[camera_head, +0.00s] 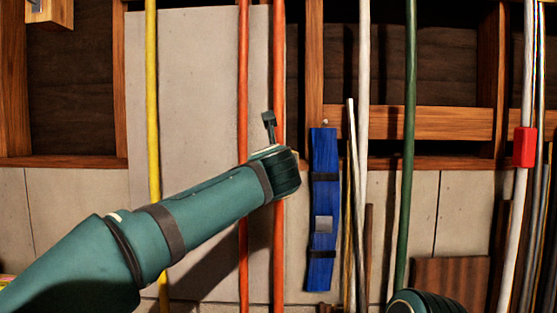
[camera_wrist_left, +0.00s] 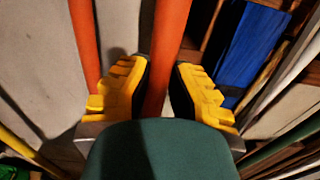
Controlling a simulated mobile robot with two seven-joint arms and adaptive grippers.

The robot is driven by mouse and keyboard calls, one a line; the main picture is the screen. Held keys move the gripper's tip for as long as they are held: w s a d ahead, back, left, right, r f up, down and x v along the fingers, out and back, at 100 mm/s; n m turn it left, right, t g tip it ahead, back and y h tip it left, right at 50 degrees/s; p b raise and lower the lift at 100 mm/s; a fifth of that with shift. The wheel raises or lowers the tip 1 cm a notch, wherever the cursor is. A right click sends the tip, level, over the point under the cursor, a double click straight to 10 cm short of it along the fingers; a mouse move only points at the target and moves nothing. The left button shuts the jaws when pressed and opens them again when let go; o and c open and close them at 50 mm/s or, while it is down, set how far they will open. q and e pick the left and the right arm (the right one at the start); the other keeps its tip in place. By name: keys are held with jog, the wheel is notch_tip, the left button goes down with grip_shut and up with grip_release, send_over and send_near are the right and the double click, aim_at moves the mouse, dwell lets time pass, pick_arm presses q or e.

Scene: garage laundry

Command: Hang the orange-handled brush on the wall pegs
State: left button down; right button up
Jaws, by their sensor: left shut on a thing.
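Two orange poles stand side by side against the wall in the head view, the left one (camera_head: 243,80) and the right one (camera_head: 278,60). My left gripper (camera_head: 270,125) is at the right orange pole, its fingers mostly hidden behind my wrist. In the left wrist view the yellow-padded fingers of my left gripper (camera_wrist_left: 160,92) are shut around this orange pole (camera_wrist_left: 170,40), with the other orange pole (camera_wrist_left: 85,40) to its left. No brush head shows on either pole. I cannot make out the wall pegs clearly. My right gripper is out of view.
A yellow pole (camera_head: 152,90) stands left of the orange ones. A blue strapped bundle (camera_head: 323,165), a white pole (camera_head: 363,70) and a green pole (camera_head: 410,110) stand to the right. A wooden rail (camera_head: 435,122) crosses the wall. A red block (camera_head: 524,147) is at far right.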

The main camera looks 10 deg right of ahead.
pick_arm(q)
jog(key=shift+f+b, duration=0.3)
jog(key=c, duration=1)
grip_release()
jog(key=shift+o, duration=0.2)
